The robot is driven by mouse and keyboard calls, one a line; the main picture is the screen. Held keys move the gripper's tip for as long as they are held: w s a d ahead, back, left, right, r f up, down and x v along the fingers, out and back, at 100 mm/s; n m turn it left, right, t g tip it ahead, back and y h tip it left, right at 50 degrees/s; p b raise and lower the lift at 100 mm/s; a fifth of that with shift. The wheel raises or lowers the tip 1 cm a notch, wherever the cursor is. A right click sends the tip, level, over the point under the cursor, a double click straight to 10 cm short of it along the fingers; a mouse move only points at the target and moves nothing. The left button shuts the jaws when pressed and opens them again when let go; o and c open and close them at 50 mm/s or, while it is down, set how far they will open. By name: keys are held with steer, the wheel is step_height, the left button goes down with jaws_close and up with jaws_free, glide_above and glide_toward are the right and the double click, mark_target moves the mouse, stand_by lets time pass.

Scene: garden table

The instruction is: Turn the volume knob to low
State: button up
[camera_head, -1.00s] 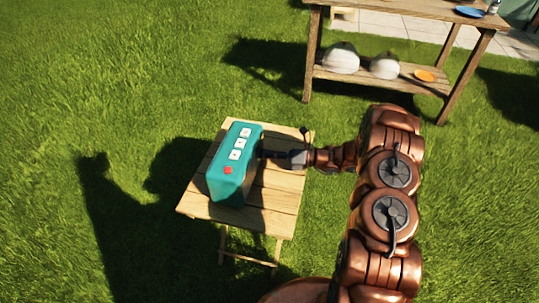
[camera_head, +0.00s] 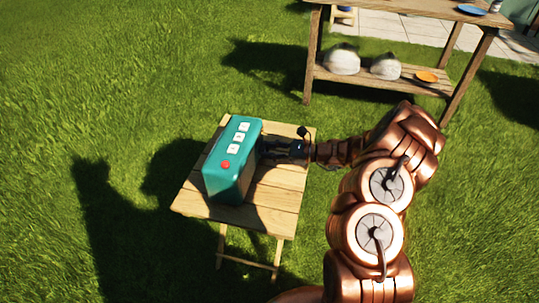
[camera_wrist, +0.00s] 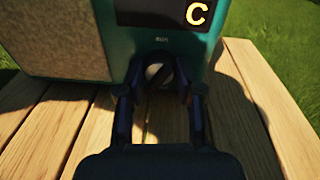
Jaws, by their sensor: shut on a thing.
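A teal radio-like box (camera_head: 226,182) stands on a small wooden table, with white buttons and one red button on its top. Below the display is a round grey knob (camera_wrist: 157,71) under a small label too blurred to read for sure. My gripper (camera_wrist: 158,92) is shut on the knob, one finger on each side. In the head view my gripper (camera_head: 270,150) reaches the box's right-hand face, and the knob is hidden there.
The small slatted table (camera_head: 192,203) has bare boards in front of and beside the box. Grass lies around.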

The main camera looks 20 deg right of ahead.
steer(key=n+b, duration=0.5)
steer(key=shift+f+t+h, duration=0.2)
steer(key=shift+t+h, duration=0.1)
steer(key=shift+t, duration=0.1)
steer(key=n+b, duration=0.4)
steer(key=b, duration=0.3)
steer(key=shift+f+n+t, duration=0.15)
steer(key=shift+n+t, duration=0.25)
steer(key=n+b, duration=0.4)
steer(key=b, duration=0.4)
steer(key=shift+s+t, duration=0.1)
steer(key=shift+t, duration=0.2)
steer(key=n+b, duration=0.2)
steer(key=b, duration=0.2)
steer(key=shift+n+t+b, duration=0.3)
steer(key=shift+n+b, duration=0.65)
steer(key=shift+n, duration=0.05)
steer(key=shift+r+n+b, duration=0.3)
steer(key=shift+n+b, duration=0.1)
steer(key=shift+n, duration=0.6)
steer(key=o, duration=1.2)
steer(key=shift+c, duration=0.2)
